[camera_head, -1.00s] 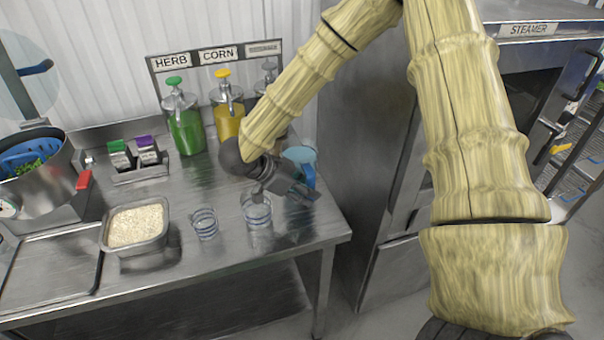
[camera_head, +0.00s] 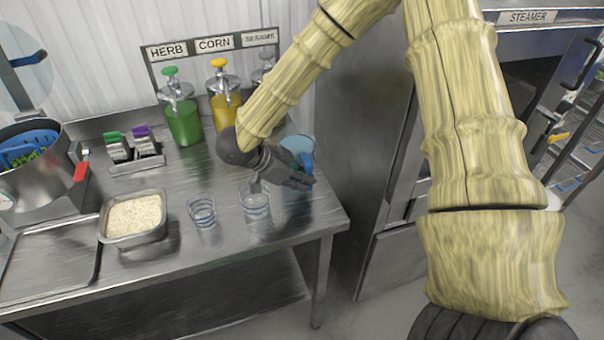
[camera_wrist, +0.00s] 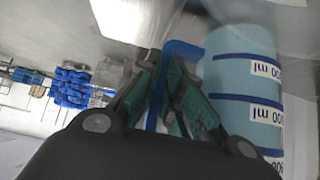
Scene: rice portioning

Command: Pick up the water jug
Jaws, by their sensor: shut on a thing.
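The water jug (camera_head: 299,145) stands at the right end of the steel table, with a pale blue top and a blue handle, partly hidden behind my gripper. In the wrist view the jug (camera_wrist: 243,75) is light blue with dark blue bands and ml labels, at the right. My gripper (camera_head: 300,181) is at the jug's near side. In the wrist view my gripper (camera_wrist: 172,75) is shut on the blue handle (camera_wrist: 157,105), which passes between its fingers. I cannot tell whether the jug's base touches the table.
Two clear banded glasses, a smaller one (camera_head: 202,212) and a larger one (camera_head: 256,212), stand close in front of my gripper. A rice pan (camera_head: 134,238) is at the left. Green (camera_head: 184,125) and yellow (camera_head: 222,112) sauce dispensers stand behind. A tall steel cabinet (camera_head: 352,170) is at the right.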

